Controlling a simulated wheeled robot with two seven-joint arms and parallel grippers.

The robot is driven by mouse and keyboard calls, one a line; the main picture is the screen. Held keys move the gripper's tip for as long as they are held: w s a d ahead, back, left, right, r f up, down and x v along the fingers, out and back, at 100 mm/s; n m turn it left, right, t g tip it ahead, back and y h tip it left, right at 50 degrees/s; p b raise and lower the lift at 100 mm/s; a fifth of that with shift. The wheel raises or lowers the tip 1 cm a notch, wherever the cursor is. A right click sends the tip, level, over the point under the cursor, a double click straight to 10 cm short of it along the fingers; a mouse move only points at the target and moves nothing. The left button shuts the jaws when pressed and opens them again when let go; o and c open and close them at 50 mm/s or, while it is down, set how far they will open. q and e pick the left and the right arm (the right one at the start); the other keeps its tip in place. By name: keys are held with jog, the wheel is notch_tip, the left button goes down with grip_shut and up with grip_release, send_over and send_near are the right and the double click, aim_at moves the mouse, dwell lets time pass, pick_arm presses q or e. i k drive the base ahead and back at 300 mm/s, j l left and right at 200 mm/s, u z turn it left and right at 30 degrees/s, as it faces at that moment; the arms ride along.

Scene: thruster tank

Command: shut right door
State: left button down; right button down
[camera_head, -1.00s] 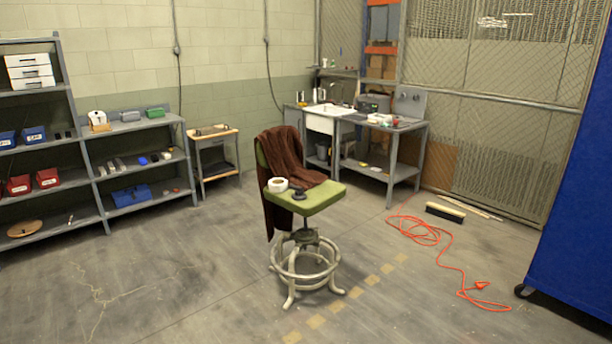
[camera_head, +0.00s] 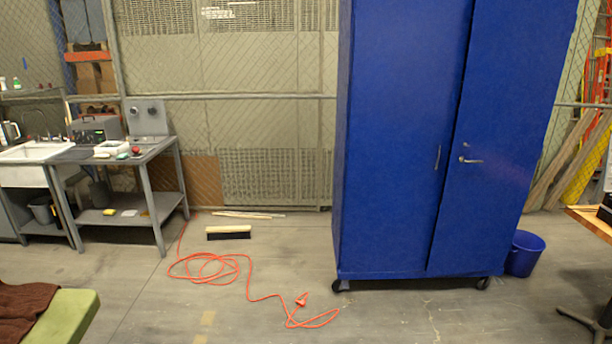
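A tall blue cabinet on casters stands right of centre, and its left side panel (camera_head: 343,150) shows at an angle. It has a left door (camera_head: 395,140) with a slim vertical handle (camera_head: 437,157). The right door (camera_head: 500,110) has a silver lever handle (camera_head: 470,160) near its inner edge. A dark slanting seam runs between the two doors. The right door lies nearly in line with the left one; I cannot tell whether it is fully shut or slightly ajar. Neither of my grippers is in view.
An orange cord (camera_head: 250,285) lies on the floor left of the cabinet, near a broom head (camera_head: 228,232). A blue bucket (camera_head: 524,253) stands at the cabinet's right. A table (camera_head: 590,222) edges in at right, a green seat (camera_head: 62,318) at lower left. Floor before the cabinet is mostly clear.

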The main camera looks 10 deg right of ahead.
aim_at(516, 56)
jog(key=i+l+z, duration=0.1)
jog(key=i+z, duration=0.2)
jog(key=i, duration=0.35)
jog(key=i+z, duration=0.35)
jog(key=i, duration=0.25)
jog(key=i+j+z, duration=0.3)
jog(key=i, duration=0.35)
jog(key=l, duration=0.1)
